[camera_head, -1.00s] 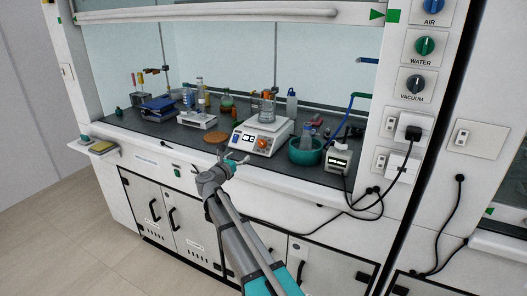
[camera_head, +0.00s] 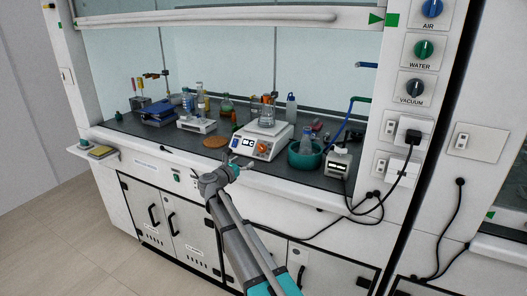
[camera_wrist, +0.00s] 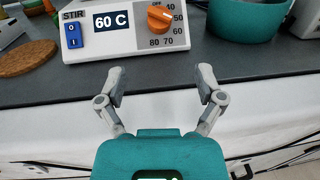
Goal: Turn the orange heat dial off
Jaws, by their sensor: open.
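The orange heat dial (camera_wrist: 160,17) sits on the front of a white hotplate stirrer, right of its display (camera_wrist: 112,22), which reads 60 C. The dial's raised grip slants, with marks from 40 to 80 around its right and lower side. It also shows in the head view (camera_head: 262,148). The stirrer (camera_head: 272,135) stands near the hood's front edge. My gripper (camera_wrist: 160,85) is open and empty, its two fingers spread in front of and below the dial in the wrist view, apart from it. In the head view my gripper (camera_head: 238,165) is in front of the stirrer.
A flask (camera_head: 267,112) stands on the stirrer's plate. A blue stir switch (camera_wrist: 73,35) is left of the display. A teal bowl (camera_wrist: 250,20) is close on the right, and a cork mat (camera_wrist: 28,57) lies left. The dark bench edge (camera_wrist: 50,95) runs below the stirrer.

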